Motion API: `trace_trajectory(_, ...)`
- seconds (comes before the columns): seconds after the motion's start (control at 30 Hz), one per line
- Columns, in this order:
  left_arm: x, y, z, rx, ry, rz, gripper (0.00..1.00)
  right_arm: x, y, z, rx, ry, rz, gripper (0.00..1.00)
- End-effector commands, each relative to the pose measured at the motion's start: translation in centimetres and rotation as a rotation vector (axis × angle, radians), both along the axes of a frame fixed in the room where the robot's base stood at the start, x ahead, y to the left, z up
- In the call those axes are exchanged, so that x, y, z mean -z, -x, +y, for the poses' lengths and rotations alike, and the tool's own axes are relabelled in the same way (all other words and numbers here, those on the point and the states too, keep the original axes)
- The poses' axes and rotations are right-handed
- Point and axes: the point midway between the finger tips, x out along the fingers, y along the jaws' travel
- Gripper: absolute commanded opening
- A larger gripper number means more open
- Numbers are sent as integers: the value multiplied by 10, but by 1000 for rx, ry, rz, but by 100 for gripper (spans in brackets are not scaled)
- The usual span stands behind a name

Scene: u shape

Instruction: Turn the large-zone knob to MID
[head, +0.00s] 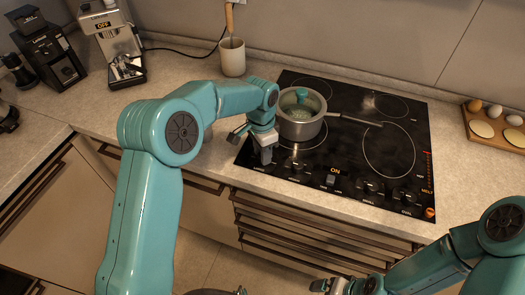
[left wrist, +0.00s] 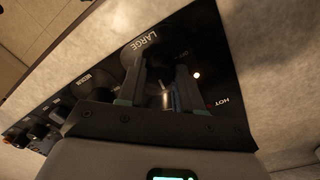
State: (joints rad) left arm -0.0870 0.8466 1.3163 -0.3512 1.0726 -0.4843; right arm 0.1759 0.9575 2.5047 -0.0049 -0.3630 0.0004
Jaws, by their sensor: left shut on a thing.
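The large-zone knob (left wrist: 166,98) is between the two fingers of my left gripper (left wrist: 160,88) in the left wrist view, beside the printed word LARGE. The fingers cover much of it, and its pointer setting cannot be read. In the head view my left gripper (head: 266,153) points down at the front left corner of the black cooktop (head: 352,165), and it hides this knob. My right gripper (head: 340,287) is low at the bottom edge, partly cut off, and its jaws are unclear.
A grey pot (head: 300,127) with a teal-knobbed lid stands on the cooktop, its handle pointing right. Other knobs (head: 370,188) line the cooktop's front edge. A coffee machine (head: 112,45), a utensil crock (head: 232,57) and an egg tray (head: 506,132) stand further away.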

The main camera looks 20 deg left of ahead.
Motion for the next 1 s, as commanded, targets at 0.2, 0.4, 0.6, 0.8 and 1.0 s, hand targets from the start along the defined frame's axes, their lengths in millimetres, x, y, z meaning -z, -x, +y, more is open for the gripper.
trace_trajectory(0.2,-5,-4,0,169,0,-13,4,-2,0,0,0,0,0,92)
trace_trajectory(0.4,-5,-4,0,285,-1,-15,4,-3,0,0,0,0,0,92)
trace_trajectory(0.6,-5,-4,0,354,-2,-15,4,-3,0,0,0,0,0,92)
trace_trajectory(0.8,-5,-4,0,382,-2,-15,4,-3,0,0,0,0,0,92)
trace_trajectory(1.0,-5,-5,1,385,-2,-15,4,-3,0,0,0,0,0,92)
